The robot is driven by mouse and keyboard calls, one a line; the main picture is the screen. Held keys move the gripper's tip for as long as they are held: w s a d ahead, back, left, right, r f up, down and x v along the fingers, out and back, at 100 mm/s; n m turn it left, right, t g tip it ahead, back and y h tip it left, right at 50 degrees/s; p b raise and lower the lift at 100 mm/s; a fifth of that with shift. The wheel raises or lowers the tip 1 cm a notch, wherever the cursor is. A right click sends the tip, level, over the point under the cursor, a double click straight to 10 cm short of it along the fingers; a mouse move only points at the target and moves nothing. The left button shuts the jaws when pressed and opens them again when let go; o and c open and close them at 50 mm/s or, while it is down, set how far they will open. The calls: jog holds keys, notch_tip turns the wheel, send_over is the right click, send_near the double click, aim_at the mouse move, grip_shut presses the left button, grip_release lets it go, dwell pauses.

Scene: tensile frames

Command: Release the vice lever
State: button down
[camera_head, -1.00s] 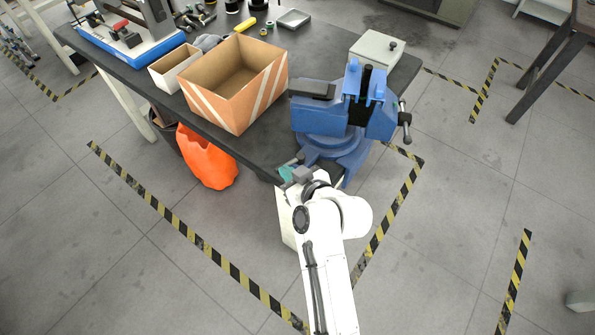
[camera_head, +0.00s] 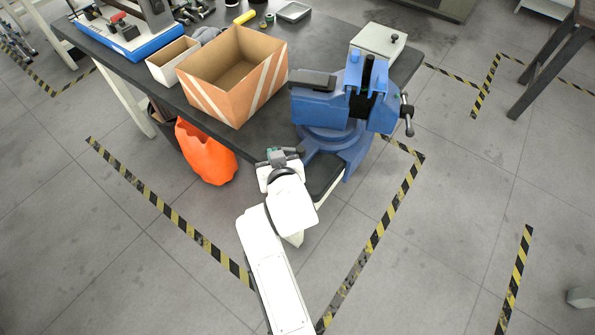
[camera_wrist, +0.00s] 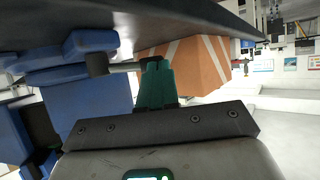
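The blue vice (camera_head: 322,108) is mounted at the near right corner of the dark workbench. Its grey lever (camera_head: 408,115) is on the vice's right side in the head view and hangs roughly upright.
An open striped cardboard box (camera_head: 228,100) stands left of the vice and shows behind my fingers in the wrist view. A pale box (camera_head: 378,42) is behind the vice. An orange bag (camera_head: 205,155) hangs below the bench edge.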

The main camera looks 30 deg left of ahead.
jog(key=m+b, duration=0.1)
jog(key=b, duration=0.1)
jog(key=a+f+m+t+h+b, duration=0.1)
jog(key=b, duration=0.1)
jog(key=shift+w+a+t+h, duration=0.2)
jog(key=shift+w+t+h, duration=0.1)
jog(key=m+h+b, duration=0.1)
jog(key=b, duration=0.1)
jog(key=w+a+m+t+h+b, duration=0.1)
jog(key=b, duration=0.2)
jog(key=shift+m, duration=0.3)
jog(key=b, duration=0.1)
jog(key=w+m+h+b, duration=0.1)
jog(key=m+t+h+b, duration=0.1)
jog(key=b, duration=0.1)
jog(key=shift+w+a+r, duration=0.15)
jog(key=shift+a+r, duration=0.1)
jog(key=shift+a, duration=0.05)
jog(key=shift+w+a+r+b, duration=0.1)
jog(key=shift+w+b, duration=0.1)
jog(key=shift+b, duration=0.2)
jog(key=shift+w+r, duration=0.2)
jog(key=shift+r, duration=0.05)
